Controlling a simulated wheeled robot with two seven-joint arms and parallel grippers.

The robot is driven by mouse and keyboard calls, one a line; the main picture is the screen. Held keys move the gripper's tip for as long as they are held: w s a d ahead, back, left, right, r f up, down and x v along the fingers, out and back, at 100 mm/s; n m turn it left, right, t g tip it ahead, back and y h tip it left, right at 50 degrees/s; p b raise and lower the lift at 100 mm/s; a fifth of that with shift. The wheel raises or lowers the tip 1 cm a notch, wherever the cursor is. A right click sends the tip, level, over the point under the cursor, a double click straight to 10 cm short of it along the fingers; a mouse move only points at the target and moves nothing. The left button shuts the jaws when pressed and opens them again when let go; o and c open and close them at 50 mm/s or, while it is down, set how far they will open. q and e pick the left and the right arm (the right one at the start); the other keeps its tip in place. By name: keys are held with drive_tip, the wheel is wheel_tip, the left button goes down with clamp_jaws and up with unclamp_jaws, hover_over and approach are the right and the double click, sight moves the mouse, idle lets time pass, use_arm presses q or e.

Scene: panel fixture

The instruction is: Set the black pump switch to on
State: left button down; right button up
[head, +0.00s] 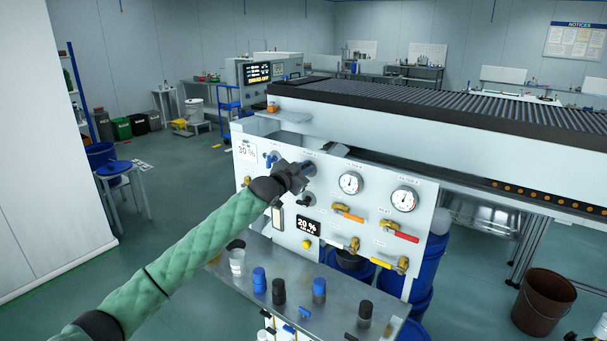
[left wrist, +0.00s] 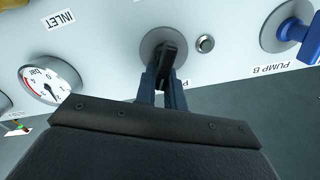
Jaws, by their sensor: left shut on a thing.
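The black pump switch (left wrist: 168,58) is a black lever on a round grey plate on the white panel, best seen in the left wrist view. My left gripper (left wrist: 164,84) is shut on this lever, with one finger on each side. In the head view my left gripper (head: 306,170) is against the upper left part of the panel and hides most of the switch.
A blue switch (left wrist: 292,30) labelled PUMP B sits beside the black one, with a small round button (left wrist: 205,44) between. Gauges (head: 350,183), yellow and red valve handles (head: 400,232) and another black knob (head: 306,200) are nearby. Bottles (head: 279,291) stand on the shelf below.

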use_arm(q)
drive_tip(key=m, duration=0.1)
drive_tip(key=m+b, duration=0.1)
drive_tip(key=m, duration=0.1)
drive_tip(key=shift+s+d+f, duration=0.15)
drive_tip(key=shift+s+d+f+m, duration=0.1)
drive_tip(key=shift+f+m, duration=0.2)
drive_tip(key=shift+m, duration=1.35)
drive_tip(key=shift+s+d+f+m, duration=0.15)
drive_tip(key=shift+f+m, duration=0.1)
drive_tip(key=shift+m, duration=1.35)
drive_tip(key=shift+d+f+m, duration=0.1)
drive_tip(key=shift+f+m, duration=0.2)
drive_tip(key=shift+m, duration=1.35)
use_arm(e)
drive_tip(key=shift+w+a+r, duration=0.2)
drive_tip(key=shift+w+r, duration=0.05)
drive_tip(key=shift+r, duration=0.4)
drive_tip(key=shift+w+a+r, duration=0.2)
drive_tip(key=shift+r, duration=0.5)
drive_tip(key=shift+w+a+r, duration=0.2)
drive_tip(key=shift+w+r, duration=0.05)
drive_tip(key=shift+r, duration=0.4)
use_arm(q)
drive_tip(key=c, duration=1.5)
unclamp_jaws()
use_arm(e)
drive_tip(key=shift+f, duration=0.1)
